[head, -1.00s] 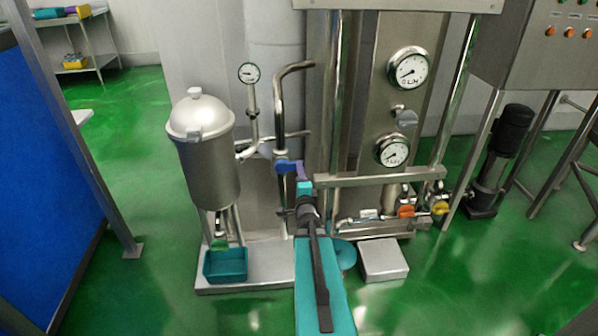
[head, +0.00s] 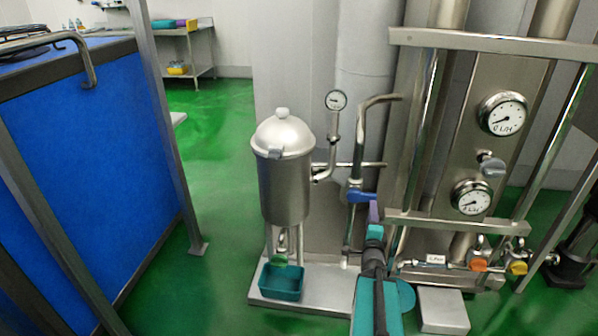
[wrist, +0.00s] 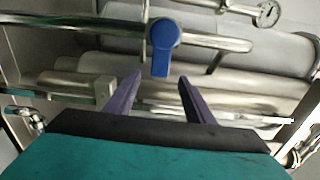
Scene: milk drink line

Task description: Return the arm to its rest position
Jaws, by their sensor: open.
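My gripper (wrist: 160,92) is open in the wrist view, with its two purple fingers apart and nothing between them. A blue valve handle (wrist: 162,45) on a steel pipe shows just beyond the fingertips, apart from them as far as I can see. In the head view my arm reaches up from the bottom, with my gripper (head: 374,212) just below and right of the blue valve handle (head: 361,196). Whether they touch there I cannot tell. The gripper's fingers are small and partly hidden in the head view.
A steel vessel (head: 285,180) stands left of my arm, above a teal bin (head: 281,283). Pressure gauges (head: 502,114) and orange and yellow valves (head: 479,265) are on the right. A blue panel (head: 85,170) and a metal post stand left. Green floor between is clear.

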